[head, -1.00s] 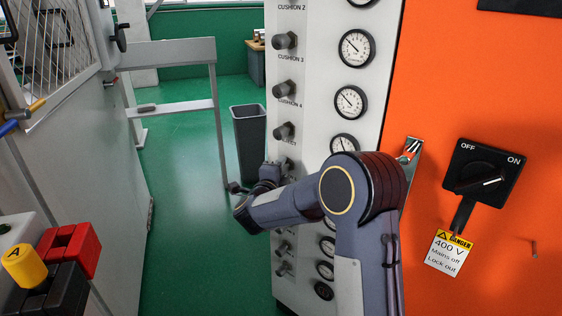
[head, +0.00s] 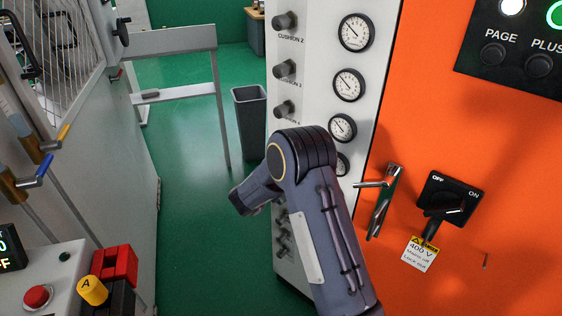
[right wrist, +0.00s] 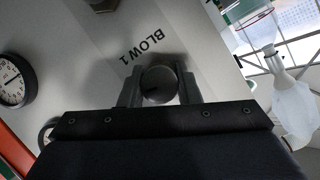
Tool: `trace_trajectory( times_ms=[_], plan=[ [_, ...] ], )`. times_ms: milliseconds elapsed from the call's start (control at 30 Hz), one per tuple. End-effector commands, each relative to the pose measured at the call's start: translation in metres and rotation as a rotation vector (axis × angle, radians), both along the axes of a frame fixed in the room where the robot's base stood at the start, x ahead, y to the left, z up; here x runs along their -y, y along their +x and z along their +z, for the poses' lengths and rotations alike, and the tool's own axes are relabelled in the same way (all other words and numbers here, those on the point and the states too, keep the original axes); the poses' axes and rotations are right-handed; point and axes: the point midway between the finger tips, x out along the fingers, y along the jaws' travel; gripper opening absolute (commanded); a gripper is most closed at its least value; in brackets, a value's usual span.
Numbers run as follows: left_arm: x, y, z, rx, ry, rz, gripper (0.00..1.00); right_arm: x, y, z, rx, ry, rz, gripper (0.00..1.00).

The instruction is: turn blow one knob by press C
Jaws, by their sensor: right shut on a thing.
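In the right wrist view, my right gripper (right wrist: 159,90) has its two fingers on either side of a round dark knob (right wrist: 157,80) and is shut on it. The label BLOW 1 (right wrist: 145,45) is printed on the pale panel beside this knob, and it appears upside down. In the head view, my right arm (head: 300,190) crosses in front of the white panel (head: 318,85) and hides the held knob and the fingers. My left gripper is not in view.
Several cushion knobs (head: 285,68) and gauges (head: 349,85) line the panel. An orange cabinet face (head: 440,130) with a handle (head: 384,200) and a rotary switch (head: 447,198) stands to the right. A grey bin (head: 250,120) stands on the green floor behind.

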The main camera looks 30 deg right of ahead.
Motion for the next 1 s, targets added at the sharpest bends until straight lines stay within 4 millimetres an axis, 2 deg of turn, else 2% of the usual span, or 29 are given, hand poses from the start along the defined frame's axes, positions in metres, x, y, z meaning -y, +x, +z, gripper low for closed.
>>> trace_trajectory(
  times_ms=[33, 100, 400, 700, 1000],
  plan=[
    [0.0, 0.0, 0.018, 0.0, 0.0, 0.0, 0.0, 0.0, 0.0, 0.007, -0.046, -0.015, -0.001, 0.07],
    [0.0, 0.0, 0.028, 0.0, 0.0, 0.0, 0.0, 0.0, 0.0, 0.007, -0.104, -0.035, 0.0, 0.07],
    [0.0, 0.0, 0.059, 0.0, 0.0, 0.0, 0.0, 0.0, 0.0, 0.003, -0.313, -0.109, -0.002, 0.07],
    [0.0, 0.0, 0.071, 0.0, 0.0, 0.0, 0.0, 0.0, 0.0, 0.001, -0.424, -0.15, -0.001, 0.07],
    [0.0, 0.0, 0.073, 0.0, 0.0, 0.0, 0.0, 0.0, 0.0, -0.001, -0.452, -0.16, -0.002, 0.07]
  ],
)
